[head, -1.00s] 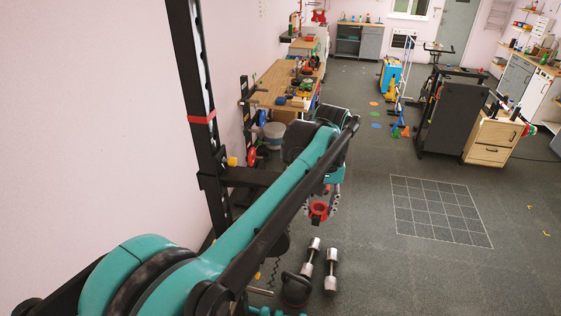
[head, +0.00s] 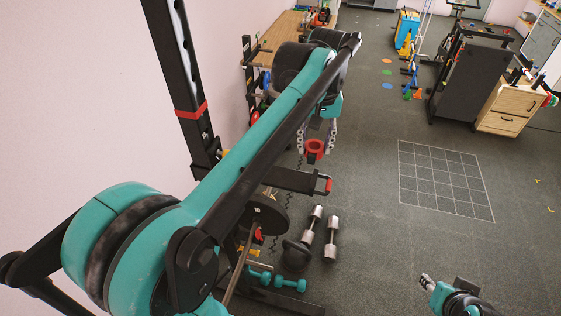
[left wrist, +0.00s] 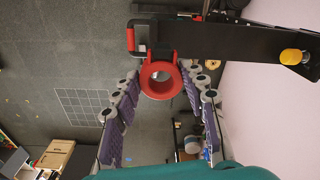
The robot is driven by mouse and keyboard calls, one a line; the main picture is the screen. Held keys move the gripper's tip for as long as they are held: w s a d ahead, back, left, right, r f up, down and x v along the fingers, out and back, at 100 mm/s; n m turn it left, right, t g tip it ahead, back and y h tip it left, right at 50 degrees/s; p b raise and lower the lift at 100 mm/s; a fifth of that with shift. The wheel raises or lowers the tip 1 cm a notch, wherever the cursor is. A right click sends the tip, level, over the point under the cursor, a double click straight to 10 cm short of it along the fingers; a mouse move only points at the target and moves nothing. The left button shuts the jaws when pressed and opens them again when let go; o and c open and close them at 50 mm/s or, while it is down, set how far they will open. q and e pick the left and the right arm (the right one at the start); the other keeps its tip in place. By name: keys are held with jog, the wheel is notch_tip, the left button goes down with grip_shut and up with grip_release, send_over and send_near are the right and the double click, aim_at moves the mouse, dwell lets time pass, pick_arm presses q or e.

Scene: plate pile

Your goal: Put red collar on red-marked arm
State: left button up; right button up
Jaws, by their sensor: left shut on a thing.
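The red collar (head: 315,147) is a ring held between the fingertips of my left gripper (head: 316,140). The left wrist view shows the ring (left wrist: 148,82) face-on, with my left gripper's purple-padded fingers (left wrist: 160,92) on both sides. The black rack arm (head: 290,179) with a red end piece (head: 328,184) is just below the collar in the head view. In the left wrist view this arm (left wrist: 220,40) crosses the top, and the collar overlaps its edge; contact cannot be told. My right gripper (head: 427,283) is at the lower right, its fingers unclear.
A black rack upright (head: 180,80) with a red band stands at left. Dumbbells (head: 331,238), a kettlebell (head: 296,254) and teal dumbbells (head: 288,283) lie on the floor below. A wooden drawer cabinet (head: 502,108) stands right. Floor around the white grid (head: 440,180) is clear.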

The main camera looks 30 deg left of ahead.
pick_arm(q)
jog(key=a+f, duration=0.1)
jog(key=a, duration=0.1)
jog(key=s+a+f+p, duration=0.1)
jog(key=a+f, duration=0.1)
jog(key=a, duration=0.1)
jog(key=s+a+f, duration=0.1)
jog(key=a+f, duration=0.1)
jog(key=a, duration=0.1)
jog(key=shift+s+a, duration=0.2)
jog(key=shift+s, duration=0.05)
jog(key=shift+s+a+f+p, duration=0.1)
jog(key=shift+a+f+p, duration=0.05)
jog(key=shift+f+p, duration=0.15)
jog(key=shift+s+f, duration=0.1)
jog(key=shift+f, duration=0.15)
notch_tip(320, 180, down, 2)
jog(key=shift+s+f+p, duration=0.1)
jog(key=shift+f+p, duration=0.1)
jog(key=shift+p, duration=0.2)
jog(key=shift+f, duration=0.5)
